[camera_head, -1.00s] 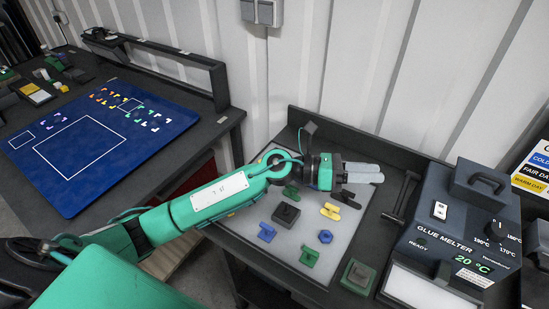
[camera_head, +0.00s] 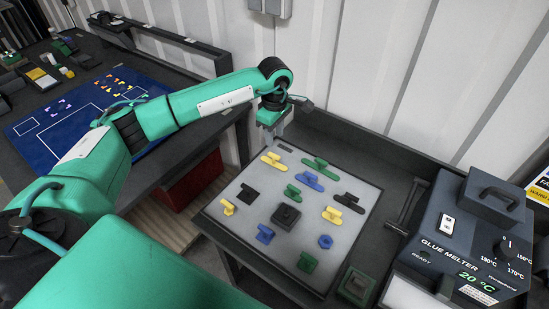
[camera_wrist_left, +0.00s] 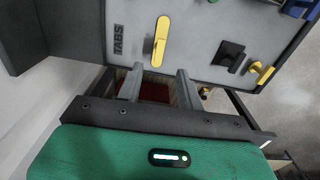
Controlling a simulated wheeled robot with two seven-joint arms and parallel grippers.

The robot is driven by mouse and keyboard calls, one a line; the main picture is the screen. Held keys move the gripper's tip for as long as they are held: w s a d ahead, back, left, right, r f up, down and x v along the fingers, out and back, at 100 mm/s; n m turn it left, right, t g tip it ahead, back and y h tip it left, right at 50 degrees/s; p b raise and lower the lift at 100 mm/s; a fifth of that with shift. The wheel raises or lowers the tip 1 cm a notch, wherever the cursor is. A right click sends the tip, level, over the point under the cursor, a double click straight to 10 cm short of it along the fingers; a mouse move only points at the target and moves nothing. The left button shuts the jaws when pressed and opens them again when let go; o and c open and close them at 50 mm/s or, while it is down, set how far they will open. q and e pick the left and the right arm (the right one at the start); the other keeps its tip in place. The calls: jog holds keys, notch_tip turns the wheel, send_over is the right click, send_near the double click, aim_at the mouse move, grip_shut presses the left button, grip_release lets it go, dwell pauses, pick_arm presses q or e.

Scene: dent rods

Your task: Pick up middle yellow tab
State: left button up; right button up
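Three yellow tabs lie on the light grey board (camera_head: 243,232). One is at the board's far left corner (camera_head: 272,160), one near the left edge (camera_head: 228,208), and one right of centre (camera_head: 331,215). I cannot tell for sure which counts as the middle one. My left gripper (camera_head: 271,134) points down above the far left corner, close to the far yellow tab. In the left wrist view, its fingers (camera_wrist_left: 158,85) are apart with nothing between them. That yellow tab (camera_wrist_left: 160,42) lies just beyond the fingertips; another yellow tab (camera_wrist_left: 261,73) is at right. My right gripper is not in view.
Green, blue and black tabs share the board, with a black square block (camera_head: 286,216) in the middle. A glue melter (camera_head: 457,238) stands right of it. A blue mat (camera_head: 50,135) lies on the left bench. A white wall rises behind.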

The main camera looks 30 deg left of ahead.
aim_at(274, 155)
pick_arm(q)
notch_tip(274, 155, down, 5)
jog(key=shift+f+p, duration=0.1)
jog(key=shift+p, duration=0.5)
jog(key=shift+f+p, duration=0.4)
jog(key=shift+p, duration=0.1)
notch_tip(274, 155, down, 3)
jog(key=shift+f+p, duration=0.15)
jog(key=shift+p, duration=0.85)
jog(key=shift+f, duration=0.65)
grip_shut()
